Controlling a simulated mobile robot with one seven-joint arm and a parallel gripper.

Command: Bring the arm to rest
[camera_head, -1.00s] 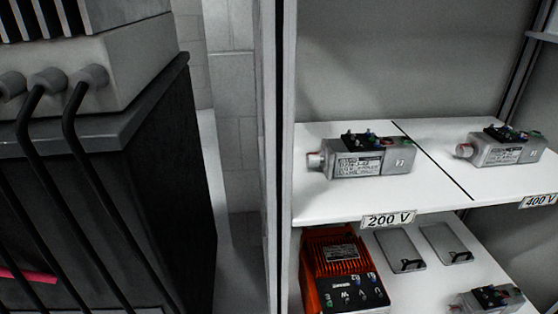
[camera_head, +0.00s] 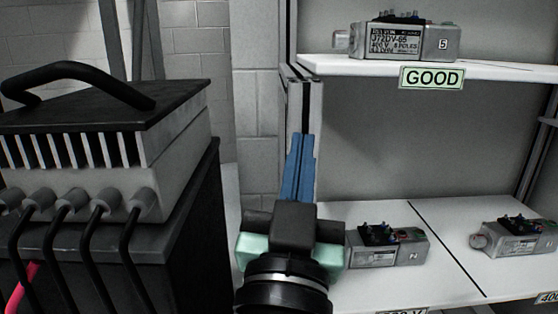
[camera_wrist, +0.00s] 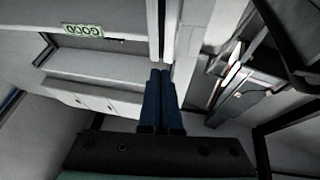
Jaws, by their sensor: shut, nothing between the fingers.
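My gripper (camera_head: 300,165) is in the lower middle of the head view, in front of the shelf unit's left upright. Its blue fingers point up and away and lie together, with nothing between them. In the wrist view the blue fingers (camera_wrist: 162,100) also lie side by side. No contact with the shelf shows, though the exact gap cannot be told. My wrist hides part of the lower shelf's left end.
An encoder unit (camera_head: 405,40) sits on the upper shelf above a GOOD label (camera_head: 432,77). Two more units, one left (camera_head: 388,246) and one right (camera_head: 515,238), sit on the lower shelf. A finned device (camera_head: 100,150) with black cables stands at left.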

